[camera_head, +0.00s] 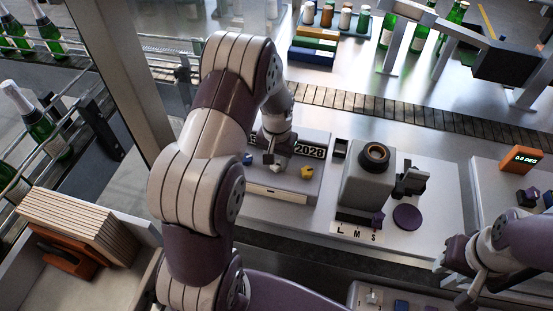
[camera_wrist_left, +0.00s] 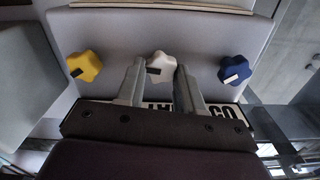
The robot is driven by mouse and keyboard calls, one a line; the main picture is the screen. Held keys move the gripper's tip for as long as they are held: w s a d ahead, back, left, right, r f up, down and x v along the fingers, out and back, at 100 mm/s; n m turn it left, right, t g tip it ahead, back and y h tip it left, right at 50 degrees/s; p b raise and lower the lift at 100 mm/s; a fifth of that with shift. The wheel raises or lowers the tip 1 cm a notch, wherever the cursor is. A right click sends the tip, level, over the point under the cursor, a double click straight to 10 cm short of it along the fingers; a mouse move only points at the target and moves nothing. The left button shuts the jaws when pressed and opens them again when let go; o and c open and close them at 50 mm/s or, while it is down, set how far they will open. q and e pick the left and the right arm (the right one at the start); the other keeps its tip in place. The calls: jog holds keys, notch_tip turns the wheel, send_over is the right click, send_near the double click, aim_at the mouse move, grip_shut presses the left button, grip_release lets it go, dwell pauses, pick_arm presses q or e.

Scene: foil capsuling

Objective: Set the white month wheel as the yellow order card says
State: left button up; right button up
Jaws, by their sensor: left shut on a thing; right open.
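The white month wheel (camera_wrist_left: 160,64) is a star-shaped knob with a dark mark, between a yellow wheel (camera_wrist_left: 84,66) and a blue wheel (camera_wrist_left: 235,70) in the left wrist view. My left gripper (camera_wrist_left: 161,78) is shut on the white wheel, one finger on each side. In the head view the arm covers part of the date device (camera_head: 282,193); its blue wheel (camera_head: 247,158) and yellow wheel (camera_head: 307,172) show. Its display (camera_head: 309,152) reads 2028 at the right; the rest is hidden. My right gripper (camera_head: 453,280) is open and empty at lower right. I cannot make out a yellow order card.
A grey machine (camera_head: 367,185) with an L M S scale (camera_head: 357,232) stands right of the date device. A purple disc (camera_head: 407,217) lies beside it. A conveyor (camera_head: 400,113) runs behind. A crate of wooden boards (camera_head: 80,225) is at lower left.

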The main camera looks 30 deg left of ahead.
pick_arm(q)
jog(key=m, duration=0.3)
jog(key=shift+w+r+m, duration=0.15)
jog(key=shift+w+m, duration=0.05)
jog(key=shift+m, duration=0.1)
jog(key=shift+m+b, duration=0.3)
jog(key=shift+m, duration=1.4)
jog(key=o, duration=1)
jog(key=shift+d, duration=0.1)
jog(key=shift+o, duration=0.2)
jog(key=shift+s, duration=0.1)
